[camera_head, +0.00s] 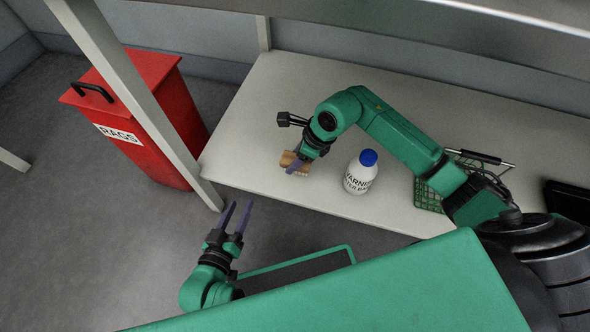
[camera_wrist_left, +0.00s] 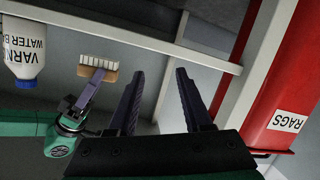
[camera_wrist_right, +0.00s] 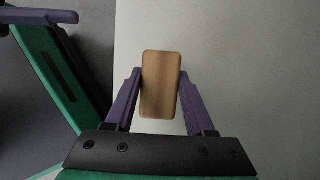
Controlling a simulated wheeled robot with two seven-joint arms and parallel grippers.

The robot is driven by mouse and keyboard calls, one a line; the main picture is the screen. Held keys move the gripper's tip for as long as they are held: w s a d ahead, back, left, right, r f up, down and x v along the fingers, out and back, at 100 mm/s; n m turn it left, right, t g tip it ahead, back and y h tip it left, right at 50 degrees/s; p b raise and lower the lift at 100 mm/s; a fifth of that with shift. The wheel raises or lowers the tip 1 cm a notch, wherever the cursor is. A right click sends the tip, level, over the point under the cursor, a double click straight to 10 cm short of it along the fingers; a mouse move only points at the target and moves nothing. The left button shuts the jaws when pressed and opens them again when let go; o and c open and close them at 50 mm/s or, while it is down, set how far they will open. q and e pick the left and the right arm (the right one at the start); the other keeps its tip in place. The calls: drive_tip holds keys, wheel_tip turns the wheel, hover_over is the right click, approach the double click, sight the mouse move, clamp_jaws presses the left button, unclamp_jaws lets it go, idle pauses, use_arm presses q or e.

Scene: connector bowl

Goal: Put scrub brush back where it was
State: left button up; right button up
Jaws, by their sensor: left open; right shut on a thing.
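The scrub brush (camera_head: 293,162) has a tan wooden block and pale bristles. My right gripper (camera_head: 295,158) is shut on it, near the front edge of the grey table. In the right wrist view the brush's wooden back (camera_wrist_right: 160,85) sits between both fingers. In the left wrist view the brush (camera_wrist_left: 98,68) shows with its bristles turned toward the table side. I cannot tell whether it touches the table top. My left gripper (camera_head: 236,217) is open and empty, low in front of the table; its fingers show apart in the left wrist view (camera_wrist_left: 157,95).
A white varnish bottle (camera_head: 360,175) with a blue cap stands just right of the brush. A green wire basket (camera_head: 430,190) is further right. The table (camera_head: 262,110) is clear to the left and behind. A red rags bin (camera_head: 165,125) stands left, beyond a grey post (camera_head: 135,85).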

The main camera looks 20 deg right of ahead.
wheel_tip(320, 180, down, 4)
drive_tip(key=shift+b, duration=0.8)
use_arm(q)
drive_tip(key=w+r+t, duration=0.5)
drive_tip(key=w+r, duration=0.3)
drive_tip(key=r, duration=0.5)
drive_tip(key=shift+w+a+r+m+h, duration=0.2)
drive_tip(key=shift+a+m+h, duration=0.1)
drive_tip(key=shift+a, duration=0.15)
drive_tip(key=shift+w+r, duration=0.15)
drive_tip(key=shift+r, duration=0.25)
use_arm(e)
drive_tip(key=shift+f, duration=0.1)
drive_tip(key=o, duration=1.1)
drive_tip(key=shift+o, duration=1)
use_arm(q)
drive_tip(key=shift+w+r+t, duration=0.1)
drive_tip(key=shift+r+t, duration=0.2)
drive_tip(key=shift+r, duration=0.1)
